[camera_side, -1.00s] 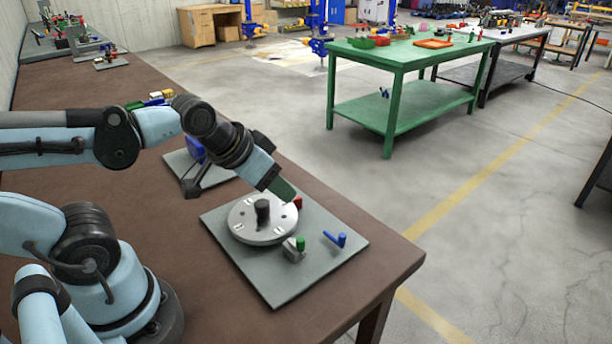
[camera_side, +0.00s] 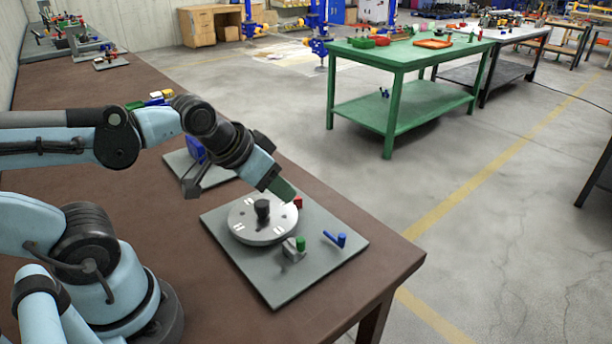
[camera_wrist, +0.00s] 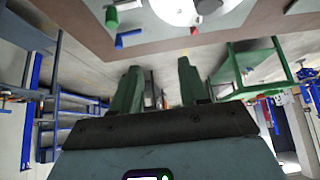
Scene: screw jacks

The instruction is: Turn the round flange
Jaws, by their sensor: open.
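The round flange (camera_side: 246,232) is a pale grey disc with small white marks and a dark central post (camera_side: 262,210). It lies flat on a grey base plate (camera_side: 282,283) at the near end of the brown table. My gripper (camera_side: 283,190) has green fingers and hangs above the flange's far side in the side view; contact cannot be told. In the wrist view my gripper (camera_wrist: 158,76) shows two fingers apart with nothing between them. There the flange (camera_wrist: 172,10) is cut off by the top edge, beyond the fingertips.
A green peg on a grey block (camera_side: 295,247), a blue peg (camera_side: 338,239) and a red peg (camera_side: 298,202) surround the flange on its plate. A second plate with a blue part (camera_side: 196,149) lies behind my arm. The table's right edge is close.

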